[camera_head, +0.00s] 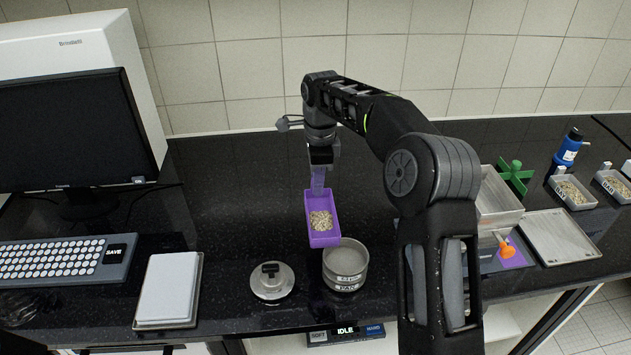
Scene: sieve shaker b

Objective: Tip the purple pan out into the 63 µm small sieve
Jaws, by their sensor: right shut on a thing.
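The purple pan (312,205) is a rectangular tray with a heap of pale, grainy material (320,221) in it. My right gripper (319,168) is shut on the handle at the pan's far end and comes down from above. The pan looks close to level, and its near end is by the upper left rim of a small round metal sieve stack (345,262). I cannot tell how high the pan is above it. The stack has labels on its front; the lower one reads PAN, the upper one is too small to read surely. The sieve's inside looks empty. My left gripper is not in view.
A round metal lid-like piece (272,281) with a dark knob stands left of the sieve. A white flat device (168,288) and a keyboard (65,262) lie farther left. Metal trays (560,237), a green knob (515,177) and a blue bottle (567,148) are at right.

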